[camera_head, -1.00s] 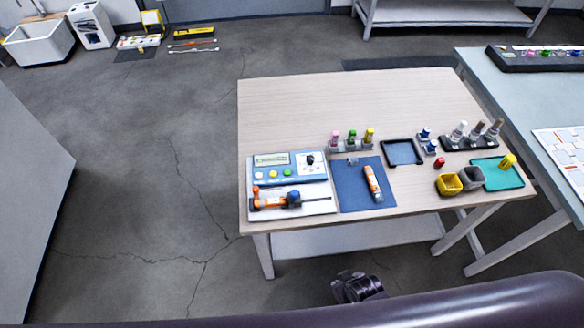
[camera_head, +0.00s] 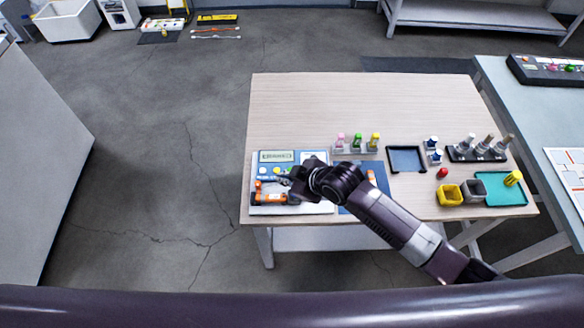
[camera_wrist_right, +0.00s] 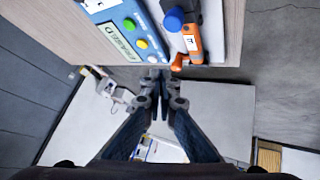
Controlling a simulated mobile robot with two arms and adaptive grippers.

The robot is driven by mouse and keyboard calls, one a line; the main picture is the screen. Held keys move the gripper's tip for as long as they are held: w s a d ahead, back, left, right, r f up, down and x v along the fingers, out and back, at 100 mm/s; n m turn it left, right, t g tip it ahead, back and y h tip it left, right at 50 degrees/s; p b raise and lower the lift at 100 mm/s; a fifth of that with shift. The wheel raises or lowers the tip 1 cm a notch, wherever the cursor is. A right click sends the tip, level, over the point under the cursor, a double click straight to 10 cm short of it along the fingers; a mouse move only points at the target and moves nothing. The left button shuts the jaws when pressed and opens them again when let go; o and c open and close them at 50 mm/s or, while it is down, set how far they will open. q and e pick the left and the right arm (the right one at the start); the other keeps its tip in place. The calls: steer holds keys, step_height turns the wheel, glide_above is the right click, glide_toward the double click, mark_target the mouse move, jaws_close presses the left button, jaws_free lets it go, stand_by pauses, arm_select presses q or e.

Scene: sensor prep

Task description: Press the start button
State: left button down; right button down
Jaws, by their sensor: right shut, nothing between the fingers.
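The blue control panel (camera_head: 268,163) stands at the table's left front, with a display (camera_head: 277,156) and a row of small round buttons. I cannot read which is the start button. My right gripper (camera_head: 283,182) is over the panel's front part, its arm hiding the panel's right side. In the right wrist view the gripper (camera_wrist_right: 162,76) is shut and empty, its tips close to the pale button; contact cannot be told. My left gripper is out of view.
An orange tool (camera_head: 270,198) with a blue knob (camera_wrist_right: 174,18) lies on the white plate in front of the panel. Bottles (camera_head: 357,141), a black tray (camera_head: 406,158) and yellow cup (camera_head: 450,195) stand to the right. The table's back is clear.

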steer(key=w+d+r+n, duration=0.2)
steer(key=w+r+n, duration=0.1)
steer(key=w, duration=0.5)
steer(key=shift+w+d+n+t, duration=0.15)
steer(key=shift+d+n+t, duration=0.05)
steer(key=shift+n+t, duration=0.1)
step_height(320, 180, down, 7)
steer(key=b, duration=0.6)
steer(key=shift+f, duration=0.15)
steer(key=shift+f+b, duration=0.7)
steer(key=shift+f, duration=0.1)
steer(key=shift+f, duration=0.25)
stand_by(0.4)
